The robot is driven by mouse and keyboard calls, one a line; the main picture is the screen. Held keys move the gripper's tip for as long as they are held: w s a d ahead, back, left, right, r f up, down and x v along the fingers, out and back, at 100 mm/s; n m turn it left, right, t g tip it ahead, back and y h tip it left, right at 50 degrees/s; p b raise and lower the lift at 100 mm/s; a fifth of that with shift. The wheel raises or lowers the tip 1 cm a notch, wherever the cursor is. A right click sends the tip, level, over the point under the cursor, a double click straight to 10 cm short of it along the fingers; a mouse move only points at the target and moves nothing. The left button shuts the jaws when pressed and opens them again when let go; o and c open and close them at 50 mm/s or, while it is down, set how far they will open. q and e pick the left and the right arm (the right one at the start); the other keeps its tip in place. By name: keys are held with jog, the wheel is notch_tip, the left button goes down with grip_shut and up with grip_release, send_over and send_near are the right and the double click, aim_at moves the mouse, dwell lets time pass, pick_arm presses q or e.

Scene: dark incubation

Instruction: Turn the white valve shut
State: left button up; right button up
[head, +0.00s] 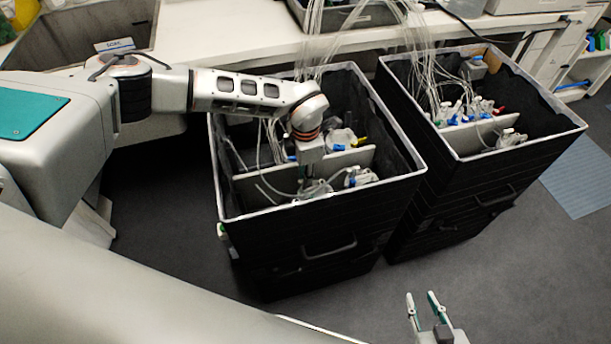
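My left arm reaches from the left over the near-left black bin (300,235). My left gripper (306,178) points down into it, beside a grey divider (350,160). Its fingertips are lost among clear tubing and fittings, so I cannot tell whether they are open or touch anything. Clear vessels with a blue valve (338,147) and a yellow valve (362,140) sit behind the divider. More pale fittings (358,178) lie in front of it. I cannot single out the white valve. My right gripper (422,297) is open and empty above the floor at the bottom edge.
A second black bin (470,185) stands close on the right, with vessels, tubing and red and blue valves. Bundles of thin clear tubes rise from both bins towards the white bench (235,30) behind. The dark floor in front is clear. A blue-grey mat (580,180) lies at right.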

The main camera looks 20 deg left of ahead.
pick_arm(q)
notch_tip(320, 180, up, 11)
jog(key=shift+r, duration=0.2)
dwell(0.6)
